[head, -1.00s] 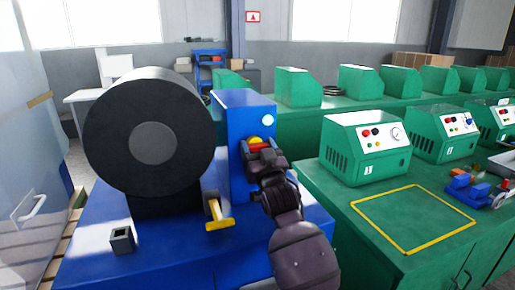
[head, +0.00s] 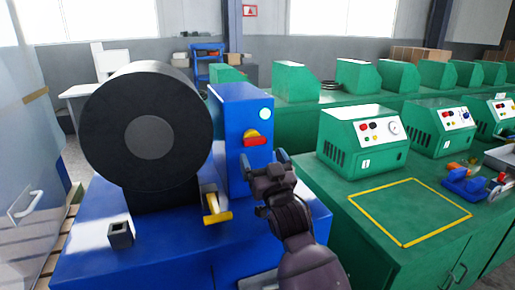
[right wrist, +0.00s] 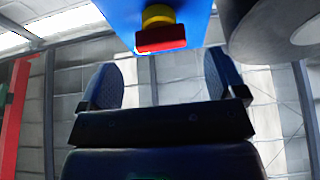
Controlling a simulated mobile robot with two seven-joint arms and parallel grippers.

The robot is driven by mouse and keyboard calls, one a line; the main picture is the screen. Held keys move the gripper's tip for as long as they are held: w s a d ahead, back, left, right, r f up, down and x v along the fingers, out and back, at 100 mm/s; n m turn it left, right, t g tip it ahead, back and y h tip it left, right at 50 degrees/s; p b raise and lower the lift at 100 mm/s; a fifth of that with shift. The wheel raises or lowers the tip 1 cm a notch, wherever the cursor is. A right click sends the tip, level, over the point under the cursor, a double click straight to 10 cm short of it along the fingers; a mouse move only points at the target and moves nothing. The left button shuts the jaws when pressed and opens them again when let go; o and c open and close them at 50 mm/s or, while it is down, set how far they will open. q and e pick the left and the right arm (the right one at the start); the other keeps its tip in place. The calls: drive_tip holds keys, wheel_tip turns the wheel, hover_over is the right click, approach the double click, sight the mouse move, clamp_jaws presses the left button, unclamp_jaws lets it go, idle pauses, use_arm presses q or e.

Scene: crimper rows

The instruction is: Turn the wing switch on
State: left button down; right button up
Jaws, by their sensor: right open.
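The wing switch is a red handle (head: 257,141) on a yellow base (head: 251,133), on the front of the blue cabinet (head: 232,165). The handle lies about level, slightly tilted in the head view. In the right wrist view the red handle (right wrist: 161,38) is at the top, with the yellow base (right wrist: 157,14) above it. My right gripper (head: 265,159) is open and empty, just below and right of the switch, apart from it. Its two fingers (right wrist: 163,80) stand wide apart. A round pale light (head: 265,113) glows above the switch. My left gripper is not seen.
A large black drum (head: 100,125) stands left of the cabinet. A yellow-handled lever (head: 217,215) and a small dark square socket (head: 120,236) are on the blue machine top. A green bench (head: 370,240) with numbered green boxes (head: 365,145) is on the right.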

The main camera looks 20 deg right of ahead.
drive_tip(key=v, duration=0.4)
drive_tip(key=shift+s, duration=0.2)
drive_tip(key=shift+f, duration=0.1)
drive_tip(key=s+d+f+g+h, duration=0.1)
drive_tip(key=s+d+f+g, duration=0.2)
drive_tip(key=s+f+g, duration=0.5)
drive_tip(key=s+d+f+g+h, duration=0.1)
drive_tip(key=s+d+f+g, duration=0.15)
drive_tip(key=s+f, duration=0.65)
drive_tip(key=s+d+f+g, duration=0.1)
drive_tip(key=s+f+g, duration=0.35)
drive_tip(key=s, duration=0.45)
drive_tip(key=s+d+f+g, duration=0.1)
drive_tip(key=s+f+g, duration=0.35)
drive_tip(key=s, duration=0.55)
drive_tip(key=w+f+t+y, duration=0.1)
drive_tip(key=w+f+t, duration=0.6)
drive_tip(key=f, duration=0.4)
drive_tip(key=shift+w+a+n+t, duration=0.2)
drive_tip(key=shift+n+t, duration=0.2)
drive_tip(key=shift+t, duration=0.25)
